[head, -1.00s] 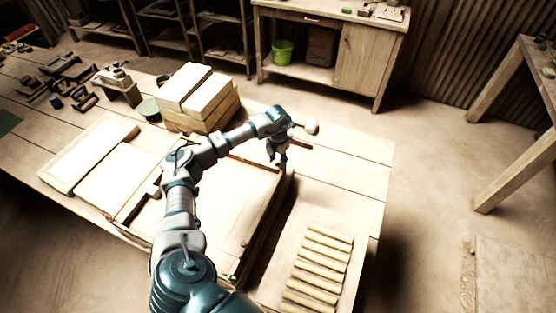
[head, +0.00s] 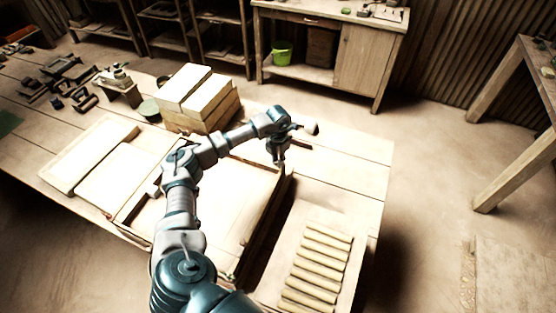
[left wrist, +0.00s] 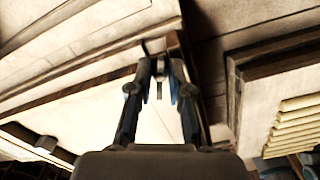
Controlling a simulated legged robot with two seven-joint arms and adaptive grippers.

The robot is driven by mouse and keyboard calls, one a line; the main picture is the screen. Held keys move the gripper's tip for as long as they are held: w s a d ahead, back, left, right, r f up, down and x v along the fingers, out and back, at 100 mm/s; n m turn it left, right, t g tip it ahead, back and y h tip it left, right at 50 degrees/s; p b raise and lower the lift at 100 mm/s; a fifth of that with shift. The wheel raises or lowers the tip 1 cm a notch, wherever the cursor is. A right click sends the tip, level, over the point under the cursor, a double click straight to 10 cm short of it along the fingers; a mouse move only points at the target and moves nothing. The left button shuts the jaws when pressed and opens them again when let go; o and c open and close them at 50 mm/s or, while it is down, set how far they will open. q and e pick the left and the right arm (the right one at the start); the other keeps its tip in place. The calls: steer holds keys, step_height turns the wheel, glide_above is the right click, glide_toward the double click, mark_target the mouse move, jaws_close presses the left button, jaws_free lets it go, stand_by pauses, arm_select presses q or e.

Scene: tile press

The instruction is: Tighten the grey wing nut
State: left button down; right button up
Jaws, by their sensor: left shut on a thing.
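My left gripper (head: 280,161) reaches down at the far right corner of the press frame (head: 262,218). In the left wrist view its two fingers (left wrist: 161,68) close together over the frame's corner. A small grey piece (left wrist: 159,90), which I take to be the grey wing nut, shows between them, mostly hidden by the fingers. In the head view the wing nut is hidden behind the gripper. The press holds a broad pale slab (head: 215,205) inside its dark-edged frame. My right gripper is in neither view.
A tray (head: 348,240) with several pale rolls lies right of the press. Stacked pale blocks (head: 205,92) stand behind it, and two flat slabs lie to the left. Dark tools (head: 66,68) lie at the far left. The table's right back corner is clear.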

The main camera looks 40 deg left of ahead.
arm_select(q)
steer(key=m, duration=0.4)
steer(key=shift+m, duration=1.2)
steer(key=m, duration=0.5)
steer(key=shift+m+b, duration=0.3)
steer(key=shift+m, duration=0.6)
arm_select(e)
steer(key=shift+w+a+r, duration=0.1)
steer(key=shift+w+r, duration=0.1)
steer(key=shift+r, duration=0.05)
arm_select(q)
steer(key=shift+a, duration=0.1)
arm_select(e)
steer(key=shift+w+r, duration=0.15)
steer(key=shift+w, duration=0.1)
arm_select(q)
steer(key=c, duration=1.1)
jaws_free()
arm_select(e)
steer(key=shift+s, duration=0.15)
